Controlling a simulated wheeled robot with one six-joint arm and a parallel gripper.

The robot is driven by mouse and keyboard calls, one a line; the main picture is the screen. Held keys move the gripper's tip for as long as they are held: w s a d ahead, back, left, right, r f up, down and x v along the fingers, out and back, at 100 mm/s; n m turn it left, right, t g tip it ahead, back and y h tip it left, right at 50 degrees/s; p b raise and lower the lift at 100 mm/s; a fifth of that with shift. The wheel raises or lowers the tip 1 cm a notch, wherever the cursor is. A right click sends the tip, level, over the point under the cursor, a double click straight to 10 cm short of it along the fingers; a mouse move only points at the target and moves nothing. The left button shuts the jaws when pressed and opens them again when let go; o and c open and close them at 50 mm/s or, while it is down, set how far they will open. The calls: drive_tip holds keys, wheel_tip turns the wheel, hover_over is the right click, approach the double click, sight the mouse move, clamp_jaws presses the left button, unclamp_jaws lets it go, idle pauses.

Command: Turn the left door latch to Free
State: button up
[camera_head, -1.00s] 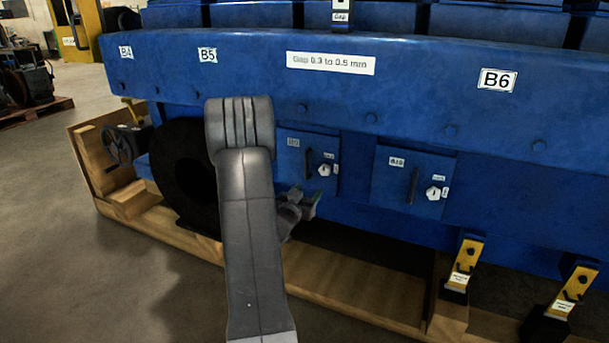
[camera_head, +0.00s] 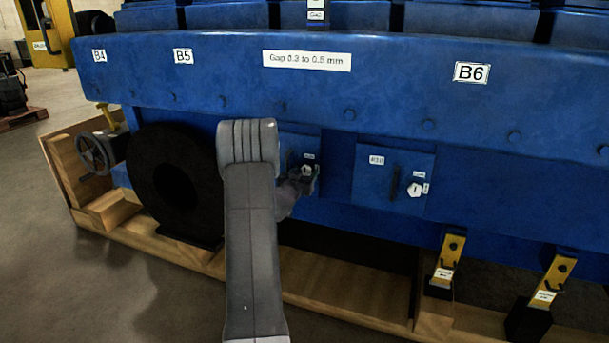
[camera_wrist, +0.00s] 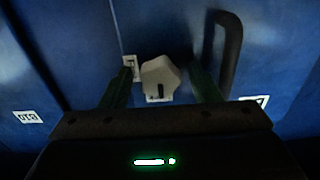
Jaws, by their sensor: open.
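The left door (camera_head: 300,140) is a blue panel in the engine's side, partly hidden behind my arm in the head view. Its latch is a pale knob (camera_head: 306,170), which also shows in the wrist view (camera_wrist: 160,76). A dark mark on the knob points down in the wrist view, toward a small label (camera_wrist: 153,99). Another label (camera_wrist: 128,62) sits at the knob's left; neither is readable. My gripper (camera_head: 309,181) is open, with one green finger on each side of the knob. I cannot tell whether the fingers touch it.
A dark bar handle (camera_wrist: 230,50) stands beside the knob, right of the fingers in the wrist view. A second door (camera_head: 365,190) with its own white latch (camera_head: 415,190) is to the right. A black ring (camera_head: 165,180) and a handwheel (camera_head: 95,153) are at left.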

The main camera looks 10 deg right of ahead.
drive_tip(key=shift+c, duration=0.5)
drive_tip(key=c, duration=0.9)
drive_tip(key=shift+m+b, duration=0.3)
drive_tip(key=m+b, duration=0.3)
drive_tip(key=shift+f+m, duration=0.15)
drive_tip(key=shift+m, duration=0.15)
drive_tip(key=m+b, duration=0.3)
drive_tip(key=m, duration=0.2)
drive_tip(key=shift+m+b, duration=0.3)
drive_tip(key=shift+b, duration=0.1)
drive_tip(key=m+b, duration=0.2)
drive_tip(key=m, duration=0.2)
drive_tip(key=shift+m+b, duration=0.3)
drive_tip(key=shift+m, duration=1.7)
